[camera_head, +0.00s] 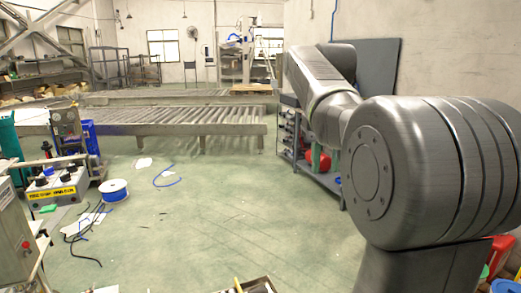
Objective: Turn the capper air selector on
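A grey control box (56,186) with dark knobs on top and a yellow label on its front is at the left. The lettering on the label is too small to read, so I cannot tell if this box carries the capper air selector. I cannot tell which way its knobs point. A grey panel with a red button (25,244) stands at the lower left edge, partly cut off. My arm fills the right side, well apart from the box. My gripper is not in view.
A white spool (113,190), loose black cable (80,237) and papers lie on the floor near the box. A long roller conveyor (180,128) crosses behind. A shelf rack (320,180) stands beside my arm. The green floor (230,210) in the middle is mostly clear.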

